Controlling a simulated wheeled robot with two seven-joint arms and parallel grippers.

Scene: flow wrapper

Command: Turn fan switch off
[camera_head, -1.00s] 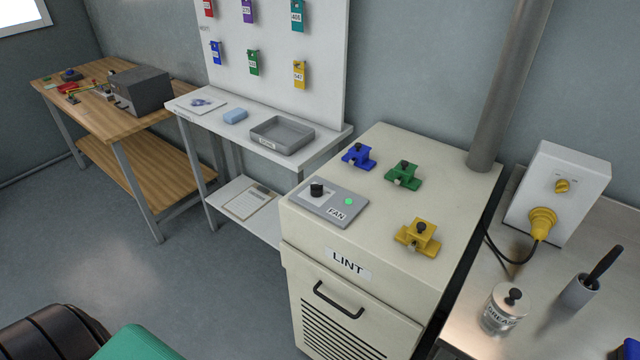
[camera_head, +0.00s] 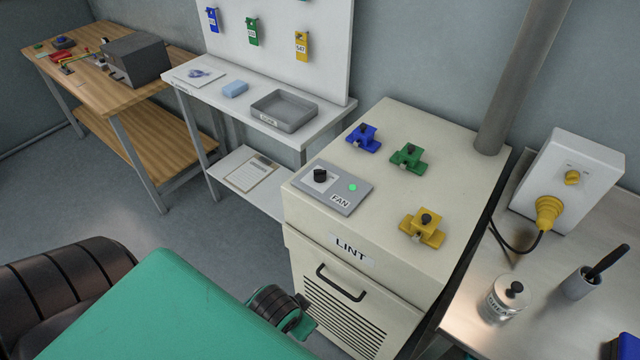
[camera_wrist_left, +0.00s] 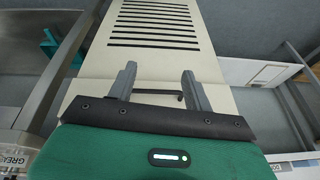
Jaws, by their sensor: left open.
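The fan switch is a black knob (camera_head: 320,175) on a grey panel (camera_head: 347,206) marked FAN. A green light (camera_head: 352,187) glows beside it. The panel lies on top of the cream LINT cabinet (camera_head: 462,160), near its left front edge. My left arm comes in from the bottom left in the head view, in front of and below the cabinet top; its fingers are hidden there. In the left wrist view my left gripper (camera_wrist_left: 160,80) is open and empty, facing the vented cabinet front and its dark handle (camera_wrist_left: 160,93). The knob is not in the wrist view. My right gripper is not in view.
Blue (camera_head: 363,138), green (camera_head: 409,156) and yellow (camera_head: 423,226) clamp-like blocks stand on the cabinet top. A grey pipe (camera_head: 515,80) rises at its back. A steel table with a jar (camera_head: 504,299) is at right. A white bench with a grey tray (camera_head: 284,111) is at left.

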